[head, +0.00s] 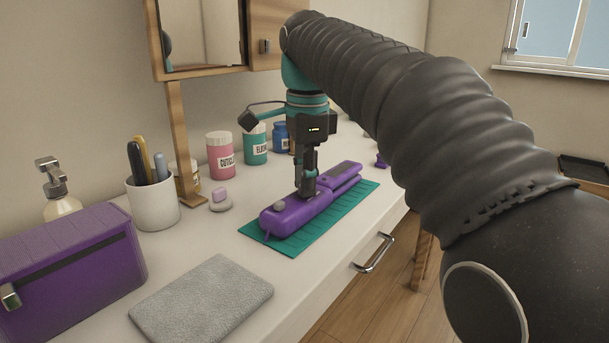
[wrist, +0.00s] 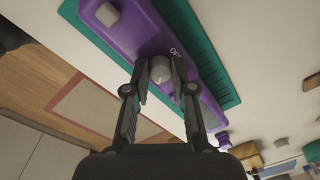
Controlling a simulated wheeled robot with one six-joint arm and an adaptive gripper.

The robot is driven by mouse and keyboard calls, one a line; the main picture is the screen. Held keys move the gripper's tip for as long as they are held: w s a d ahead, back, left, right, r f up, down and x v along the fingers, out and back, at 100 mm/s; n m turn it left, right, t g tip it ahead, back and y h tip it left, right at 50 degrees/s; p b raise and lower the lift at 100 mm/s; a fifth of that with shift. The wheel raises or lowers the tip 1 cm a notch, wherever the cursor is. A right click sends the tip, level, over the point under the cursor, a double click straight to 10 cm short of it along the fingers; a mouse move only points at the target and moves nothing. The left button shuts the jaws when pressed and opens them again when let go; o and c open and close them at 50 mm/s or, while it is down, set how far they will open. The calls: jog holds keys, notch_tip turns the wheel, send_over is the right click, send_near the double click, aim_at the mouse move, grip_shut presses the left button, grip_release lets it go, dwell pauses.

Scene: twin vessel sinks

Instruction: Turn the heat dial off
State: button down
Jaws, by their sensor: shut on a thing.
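A purple hair straightener (head: 290,212) lies on a teal mat (head: 282,248) on the white counter. In the wrist view the straightener (wrist: 150,30) shows a round grey heat dial (wrist: 161,72), with lettering that starts "OF" beside it. My gripper (head: 308,188) points straight down onto the middle of the straightener. In the wrist view the fingers of my gripper (wrist: 161,80) stand on either side of the dial, shut on it. The dial is hidden behind my gripper in the head view. I cannot read the dial's exact setting.
A grey knob (head: 280,206) sits near the straightener's front end. Pink (head: 220,155) and teal (head: 255,148) jars stand behind, along the wall. A white cup of pens (head: 153,203), a purple box (head: 68,272) and a folded grey cloth (head: 202,303) are at the left.

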jog(key=n+p, duration=0.2)
jog(key=shift+r+n+p, duration=0.2)
jog(key=shift+n+p, duration=0.1)
jog(key=shift+n, duration=0.1)
jog(key=n+p, duration=0.2)
jog(key=n, duration=0.1)
jog(key=shift+n+p, duration=0.3)
jog(key=n+p, duration=0.1)
jog(key=n, duration=0.1)
jog(key=shift+f+n, duration=0.1)
jog(key=shift+n, duration=0.3)
jog(key=n, duration=0.3)
jog(key=shift+w+f+n+g, duration=0.1)
jog(key=shift+n+g, duration=0.2)
jog(key=n, duration=0.7)
jog(key=shift+d, duration=0.1)
jog(key=n, duration=0.3)
jog(key=shift+n, duration=0.4)
jog(key=shift+w+n+g, duration=0.1)
jog(key=shift+n+g, duration=0.2)
jog(key=shift+n, duration=1.5)
